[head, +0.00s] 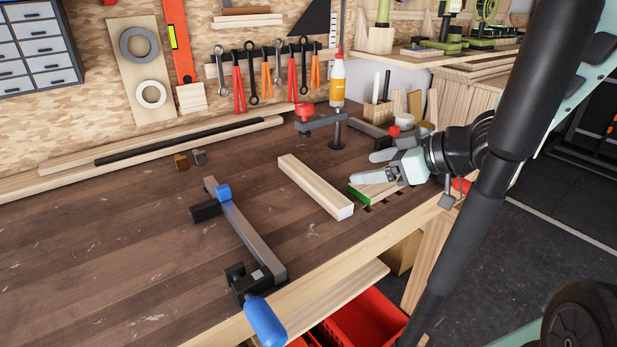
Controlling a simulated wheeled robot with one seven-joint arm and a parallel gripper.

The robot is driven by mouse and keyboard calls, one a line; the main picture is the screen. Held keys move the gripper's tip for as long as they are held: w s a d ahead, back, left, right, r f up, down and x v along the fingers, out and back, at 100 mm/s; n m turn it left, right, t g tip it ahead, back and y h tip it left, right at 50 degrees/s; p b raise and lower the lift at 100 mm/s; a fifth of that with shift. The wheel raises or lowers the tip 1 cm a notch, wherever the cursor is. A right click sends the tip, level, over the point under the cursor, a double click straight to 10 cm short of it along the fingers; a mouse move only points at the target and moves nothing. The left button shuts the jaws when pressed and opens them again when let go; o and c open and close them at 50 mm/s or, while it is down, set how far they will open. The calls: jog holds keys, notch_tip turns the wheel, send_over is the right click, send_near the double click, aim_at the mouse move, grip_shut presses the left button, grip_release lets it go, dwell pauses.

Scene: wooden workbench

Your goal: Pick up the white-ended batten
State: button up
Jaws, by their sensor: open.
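A pale wooden batten (310,184) lies flat on the bench right of centre, slanting toward the front edge. Its near end looks whitish. A second batten (376,191) with a green end lies to its right, partly hidden under my gripper. My gripper (373,165) is open with nothing seen between its fingers. It is just above or beside the green-ended batten, right of the whitish-ended one and apart from it. I cannot tell its exact height.
A blue-handled clamp (243,235) lies at front centre. A red-knobbed hold-down (322,123) and a glue bottle (337,80) stand behind the battens. Long strips (150,155) lie along the back. The left of the bench is clear. A red crate (365,317) sits below the front edge.

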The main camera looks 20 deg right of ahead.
jog(key=w+a+p, duration=0.1)
jog(key=w+p, duration=0.1)
jog(key=p, duration=0.1)
jog(key=b, duration=0.2)
send_near(314, 178)
jog(key=x, duration=0.3)
jog(key=shift+s+a, duration=0.1)
jog(key=shift+a, duration=0.3)
jog(key=shift+w+d+x, duration=0.1)
jog(key=shift+x, duration=1.35)
jog(key=shift+w+d+x, duration=0.1)
jog(key=shift+d+x, duration=0.05)
jog(key=shift+x, duration=1.3)
jog(key=c, duration=1.4)
